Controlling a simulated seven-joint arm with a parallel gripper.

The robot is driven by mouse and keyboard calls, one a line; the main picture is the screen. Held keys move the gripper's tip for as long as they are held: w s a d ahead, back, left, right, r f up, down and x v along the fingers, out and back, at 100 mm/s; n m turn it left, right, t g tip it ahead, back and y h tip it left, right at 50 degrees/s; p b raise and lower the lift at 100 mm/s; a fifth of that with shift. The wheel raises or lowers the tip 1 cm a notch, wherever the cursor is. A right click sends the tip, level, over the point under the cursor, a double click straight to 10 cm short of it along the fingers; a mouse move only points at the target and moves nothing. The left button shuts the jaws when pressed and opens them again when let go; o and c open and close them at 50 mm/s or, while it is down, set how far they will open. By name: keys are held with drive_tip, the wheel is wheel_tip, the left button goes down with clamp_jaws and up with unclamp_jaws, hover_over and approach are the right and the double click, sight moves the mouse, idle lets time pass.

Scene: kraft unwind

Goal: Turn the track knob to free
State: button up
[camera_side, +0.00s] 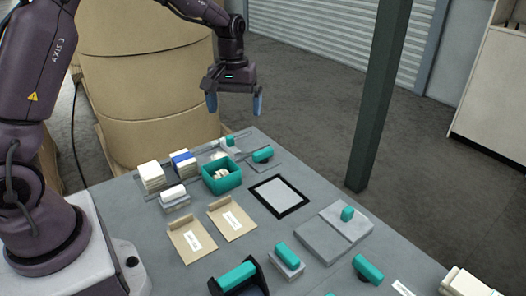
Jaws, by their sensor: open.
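My gripper (234,104) is open and empty, its two blue fingers pointing down in the air above the far end of the grey table (160,222). Several teal knobs or handles are on the table, and no readable label shows which is the track knob. One teal knob (263,155) sits on a small grey plate at the far edge, below my gripper and apart from it. Another teal knob (347,213) stands on a grey block at the right. A teal bar (367,269) and a teal-topped block (287,254) are nearer. No marking for free is legible.
A teal bin (238,180) with pale pieces stands near the far left, beside paper stacks (151,176). Two tan envelopes (192,239) and a black-framed pad (297,206) lie mid-table. A dark post (378,110) rises behind. Large kraft rolls (150,90) stand behind the table.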

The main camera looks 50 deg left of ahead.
sight(263, 151)
drive_tip(key=w+a+f+n, duration=0.5)
drive_tip(key=w+f+n, duration=0.35)
drive_tip(key=w, duration=0.25)
drive_tip(key=shift+n, duration=0.35)
wheel_tip(263, 151, down, 12)
drive_tip(key=shift+w+d+r, duration=0.1)
drive_tip(key=shift+w+d, duration=0.05)
drive_tip(key=c, duration=0.9)
